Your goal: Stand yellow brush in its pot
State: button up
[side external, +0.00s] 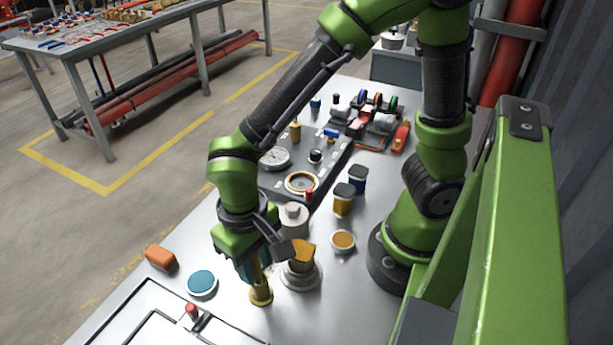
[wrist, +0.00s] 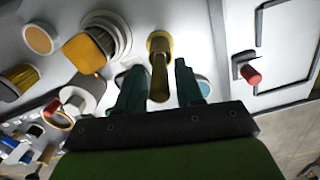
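A yellow block with a dark lower part (side external: 303,252), which looks like the yellow brush, is upright and slightly tilted in a round metal pot (side external: 300,277). In the wrist view the yellow block (wrist: 84,54) and the pot's stepped rim (wrist: 121,33) are at upper left. A slim brass-yellow piece with a flared round foot (side external: 261,296) stands on the table left of the pot. It also shows in the wrist view (wrist: 160,70). My gripper (wrist: 160,66) is open around this piece, with gaps visible on both sides. It is beside the pot, not holding the brush.
A teal disc (side external: 202,283) and an orange block (side external: 161,257) lie to the left. A red-knobbed panel (side external: 192,312) is at front left.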

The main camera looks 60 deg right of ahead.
jog(key=shift+o, duration=0.7)
notch_tip(320, 180, up, 17)
jog(key=shift+w, duration=0.25)
dwell(0.4)
jog(key=d+m+t+y, duration=0.1)
jog(key=d+t, duration=0.6)
jog(key=d, duration=0.8)
jog(key=shift+w+d+f+m+t+y, duration=0.2)
jog(key=shift+w+d+m+t+y, duration=0.1)
jog(key=shift+d+y, duration=0.15)
